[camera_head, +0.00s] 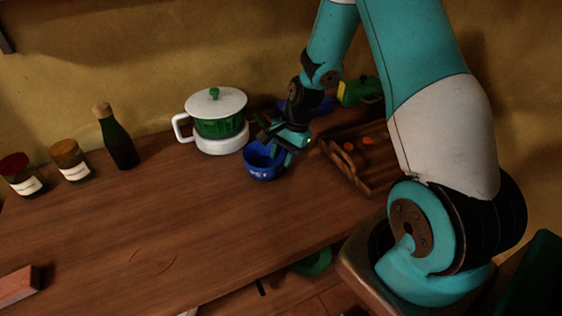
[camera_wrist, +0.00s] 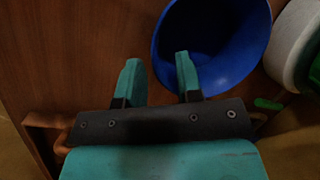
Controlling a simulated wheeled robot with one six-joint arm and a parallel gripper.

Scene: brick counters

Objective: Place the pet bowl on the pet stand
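The blue pet bowl (camera_head: 263,168) with light lettering stands upright on the wooden counter, left of my gripper (camera_head: 287,152). In the wrist view the bowl (camera_wrist: 228,75) is at the upper right. My gripper (camera_wrist: 159,64) is open and empty. Its right finger overlaps the bowl's opening and its left finger is outside, so the rim's left edge appears between them. I cannot tell how deep the fingers reach or whether they touch the bowl. I cannot identify a pet stand for sure in either view.
A white-and-green lidded pot (camera_head: 219,144) stands close behind the bowl. A wooden tray (camera_head: 372,178) with orange pieces is to the right. Another blue object (camera_head: 291,105) is behind my gripper. A dark bottle (camera_head: 119,143) and two jars stand left. The front counter is mostly clear.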

